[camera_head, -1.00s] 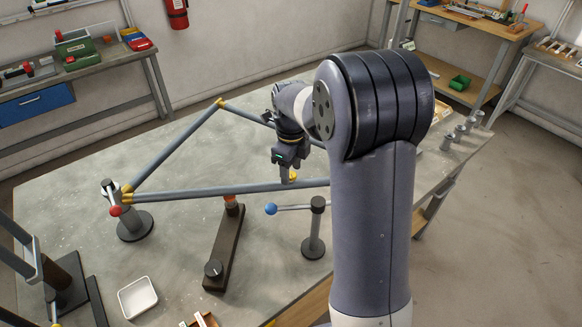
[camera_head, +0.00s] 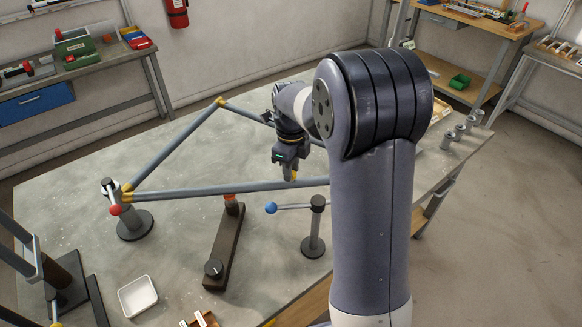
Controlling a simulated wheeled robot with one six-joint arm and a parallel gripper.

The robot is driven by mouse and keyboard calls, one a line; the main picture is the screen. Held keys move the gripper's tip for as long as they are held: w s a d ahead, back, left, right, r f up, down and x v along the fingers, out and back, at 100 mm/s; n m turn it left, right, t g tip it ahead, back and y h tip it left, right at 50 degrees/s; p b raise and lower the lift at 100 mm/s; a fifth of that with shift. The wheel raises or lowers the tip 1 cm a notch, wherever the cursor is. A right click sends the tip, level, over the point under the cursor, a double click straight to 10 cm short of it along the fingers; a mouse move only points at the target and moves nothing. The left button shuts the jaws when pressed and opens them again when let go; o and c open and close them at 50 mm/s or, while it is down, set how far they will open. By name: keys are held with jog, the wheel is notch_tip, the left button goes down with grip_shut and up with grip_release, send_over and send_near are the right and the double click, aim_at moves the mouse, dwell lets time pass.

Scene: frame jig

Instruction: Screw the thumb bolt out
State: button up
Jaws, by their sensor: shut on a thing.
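My gripper (camera_head: 291,174) points down over the long lower tube of the grey frame (camera_head: 170,192), near the middle of the table. It is shut on a small yellow piece that appears to be the thumb bolt (camera_head: 293,176), at the tube's top. The bolt is mostly hidden by the fingers, and I cannot tell how far its thread sits in the frame. The right part of the frame is hidden behind my arm.
A post with a blue-ball lever (camera_head: 271,208) and a dark bar with a knob (camera_head: 223,250) stand before the tube. A clamp stand with a red ball (camera_head: 135,224) holds the left corner. A white tray (camera_head: 138,296) lies at the front left. Bare tabletop (camera_head: 70,205) is at the left.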

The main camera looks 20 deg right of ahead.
jog(key=n, duration=0.3)
jog(key=shift+n, duration=0.4)
jog(key=n, duration=0.4)
jog(key=shift+n, duration=0.3)
jog(key=n, duration=1.3)
jog(key=shift+n, duration=0.3)
jog(key=n, duration=0.3)
jog(key=shift+n, duration=0.3)
jog(key=n, duration=0.4)
jog(key=shift+f+n, duration=0.1)
jog(key=shift+n, duration=1.9)
